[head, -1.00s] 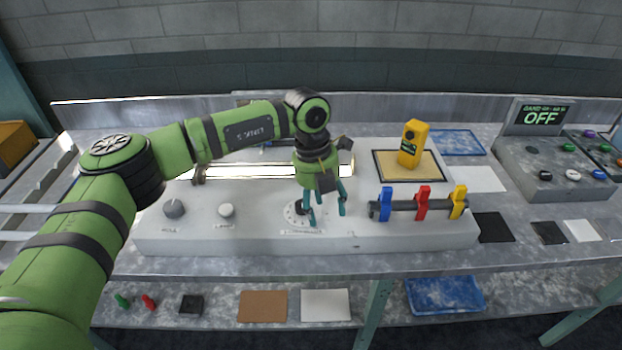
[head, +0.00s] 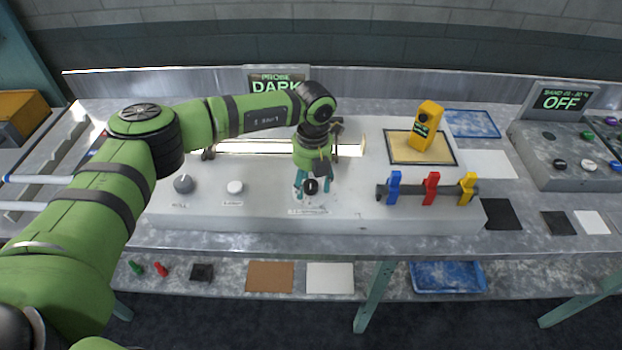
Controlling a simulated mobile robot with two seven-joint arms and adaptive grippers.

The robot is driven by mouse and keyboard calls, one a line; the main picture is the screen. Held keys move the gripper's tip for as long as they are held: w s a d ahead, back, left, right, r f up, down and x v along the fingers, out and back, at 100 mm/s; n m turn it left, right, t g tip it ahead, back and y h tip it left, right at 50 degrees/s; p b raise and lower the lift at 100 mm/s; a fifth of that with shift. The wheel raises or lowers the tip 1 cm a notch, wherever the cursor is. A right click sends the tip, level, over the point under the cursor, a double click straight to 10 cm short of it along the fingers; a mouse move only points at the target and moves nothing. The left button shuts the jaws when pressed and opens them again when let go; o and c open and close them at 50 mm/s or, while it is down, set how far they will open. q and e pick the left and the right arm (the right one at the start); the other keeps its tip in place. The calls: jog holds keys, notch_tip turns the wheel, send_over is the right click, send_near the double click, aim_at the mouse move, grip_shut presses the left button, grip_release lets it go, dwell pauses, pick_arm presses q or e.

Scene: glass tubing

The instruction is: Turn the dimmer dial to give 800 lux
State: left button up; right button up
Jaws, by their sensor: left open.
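A black dial knob (head: 310,187) on a white round scale sits near the front of the pale bench unit (head: 350,217). Its label is too small to read. My left gripper (head: 311,192) points down over this knob, with its teal fingers open on either side of it. I cannot tell if they touch it. A grey knob (head: 184,184) and a white knob (head: 235,187) stand to the left. A display (head: 277,80) behind my arm reads PROBE and DARK, partly covered by the arm. A yellow handheld device (head: 426,126) stands on a tan mat (head: 402,153). My right gripper is out of view.
A glowing glass tube (head: 350,146) runs behind my gripper. Blue, red (head: 431,188) and yellow clips sit on a dark bar to the right. A far-right console display (head: 560,99) reads OFF. A blue tray (head: 472,123) lies at the back right.

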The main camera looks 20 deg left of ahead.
pick_arm(q)
jog(key=c, duration=1.1)
jog(key=shift+c, duration=0.2)
jog(key=m+b, duration=0.2)
jog(key=b, duration=0.1)
jog(key=shift+f, duration=0.2)
jog(key=m+b, duration=0.3)
jog(key=m, duration=0.1)
jog(key=m+b, duration=0.4)
jog(key=m, duration=0.1)
jog(key=shift+m+b, duration=0.3)
jog(key=m+b, duration=0.1)
jog(key=m, duration=0.1)
jog(key=shift+m, duration=0.3)
jog(key=m+b, duration=0.2)
jog(key=m, duration=0.1)
jog(key=shift+r+m, duration=0.1)
jog(key=shift+m, duration=0.2)
jog(key=m, duration=0.2)
jog(key=shift+m+b, duration=0.3)
jog(key=shift+b, duration=0.05)
jog(key=shift+r+m+b, duration=0.1)
jog(key=shift+m+b, duration=0.2)
jog(key=shift+m, duration=1.4)
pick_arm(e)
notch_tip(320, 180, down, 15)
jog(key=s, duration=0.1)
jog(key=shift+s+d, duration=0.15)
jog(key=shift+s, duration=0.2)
